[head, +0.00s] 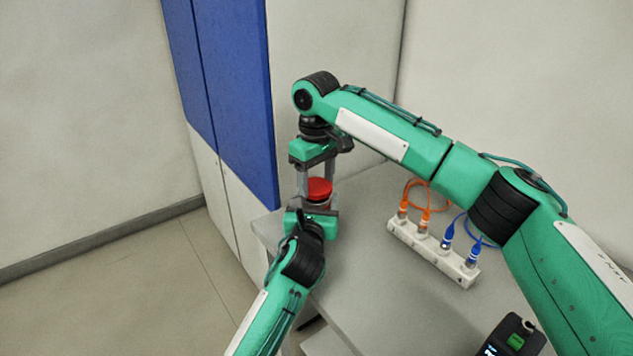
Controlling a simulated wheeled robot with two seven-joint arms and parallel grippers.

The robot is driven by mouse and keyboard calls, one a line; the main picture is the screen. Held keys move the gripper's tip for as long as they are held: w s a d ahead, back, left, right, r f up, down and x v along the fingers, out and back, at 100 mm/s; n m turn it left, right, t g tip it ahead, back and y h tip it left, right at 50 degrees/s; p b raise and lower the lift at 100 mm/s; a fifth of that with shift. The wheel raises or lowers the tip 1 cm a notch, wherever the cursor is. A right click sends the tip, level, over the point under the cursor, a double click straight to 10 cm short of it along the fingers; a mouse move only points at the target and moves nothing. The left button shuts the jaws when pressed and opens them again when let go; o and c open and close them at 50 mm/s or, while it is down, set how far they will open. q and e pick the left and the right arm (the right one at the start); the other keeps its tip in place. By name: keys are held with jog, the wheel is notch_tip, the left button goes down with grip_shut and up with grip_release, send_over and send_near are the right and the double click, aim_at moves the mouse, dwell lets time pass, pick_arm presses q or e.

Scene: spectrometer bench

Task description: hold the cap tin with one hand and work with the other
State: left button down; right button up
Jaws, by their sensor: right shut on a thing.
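The cap tin (319,189) shows as a red round top near the far left corner of the grey bench, with part of a darker red side below it. My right gripper (317,183) points down from above, with its grey fingers on either side of the red top, and it is shut on the tin. My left gripper (313,208) reaches in from below, right at the near side of the tin. Its fingers are mostly hidden, and I cannot tell whether they touch the tin. The tin's lower part is hidden behind my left gripper.
A white socket strip (432,252) with orange and blue plugs and cables lies right of the tin on the bench (365,285). A black device with a green part (515,341) is at the lower right. A blue and white cabinet (235,90) stands behind the bench's left edge.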

aim_at(316, 186)
jog(key=shift+r, duration=0.1)
jog(key=shift+r, duration=1.95)
pick_arm(q)
jog(key=shift+c, duration=1.2)
grip_release()
jog(key=s, duration=0.4)
jog(key=s+a, duration=0.1)
jog(key=s, duration=0.3)
jog(key=s+a, duration=0.1)
jog(key=s, duration=0.3)
